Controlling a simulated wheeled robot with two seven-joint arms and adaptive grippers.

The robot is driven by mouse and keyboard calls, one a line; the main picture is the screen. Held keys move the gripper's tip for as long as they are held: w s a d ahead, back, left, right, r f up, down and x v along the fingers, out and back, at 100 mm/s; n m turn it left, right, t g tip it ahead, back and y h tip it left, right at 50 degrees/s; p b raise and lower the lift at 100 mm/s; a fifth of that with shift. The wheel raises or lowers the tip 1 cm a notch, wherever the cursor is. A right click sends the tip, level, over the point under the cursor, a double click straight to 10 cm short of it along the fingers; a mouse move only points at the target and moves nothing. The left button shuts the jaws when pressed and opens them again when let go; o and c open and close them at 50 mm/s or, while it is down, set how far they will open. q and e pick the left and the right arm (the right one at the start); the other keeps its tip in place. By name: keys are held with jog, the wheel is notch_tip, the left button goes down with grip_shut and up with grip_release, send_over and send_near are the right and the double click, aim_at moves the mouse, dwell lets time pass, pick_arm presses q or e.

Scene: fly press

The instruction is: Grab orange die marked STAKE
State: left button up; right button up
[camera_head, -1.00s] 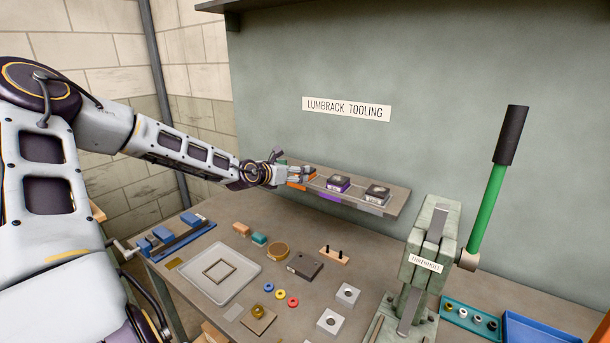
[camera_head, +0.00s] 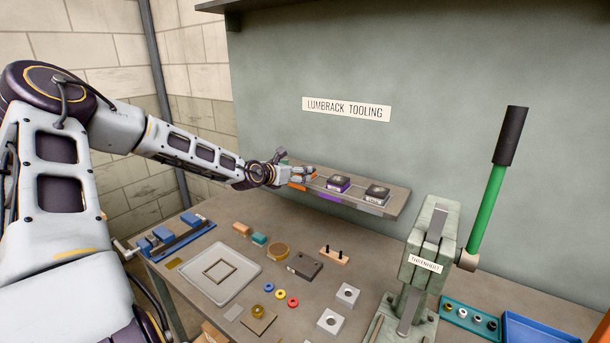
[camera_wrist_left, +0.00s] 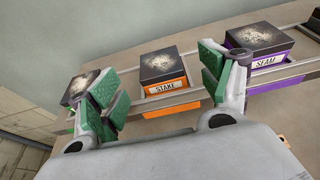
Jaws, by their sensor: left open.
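The orange die marked STAKE (camera_wrist_left: 166,72) stands on the shelf in the left wrist view, with a dark, worn top and a white label. My left gripper (camera_wrist_left: 158,90) is open, with one green-padded finger to the die's left and the other to its right. The die sits between and beyond the fingers, and no grip on it shows. In the head view my left gripper (camera_head: 303,173) is at the shelf's left end and mostly hides the orange die. My right gripper is not in view.
A purple die marked SEAM (camera_wrist_left: 260,56) stands close to the right finger. Another dark-topped die (camera_wrist_left: 85,85) is behind the left finger. The shelf (camera_head: 405,205) holds a further die (camera_head: 376,194) at its right. Below are a bench with loose parts and a green-handled press (camera_head: 425,262).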

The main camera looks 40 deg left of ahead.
pick_arm(q)
jog(key=shift+x, duration=2.15)
jog(key=shift+a+f, duration=0.15)
jog(key=shift+c, duration=0.3)
jog(key=c, duration=1.4)
jog(key=shift+c, duration=1.2)
jog(key=shift+r, duration=0.25)
notch_tip(320, 180, up, 10)
jog(key=shift+b, duration=0.3)
jog(key=shift+f, duration=0.15)
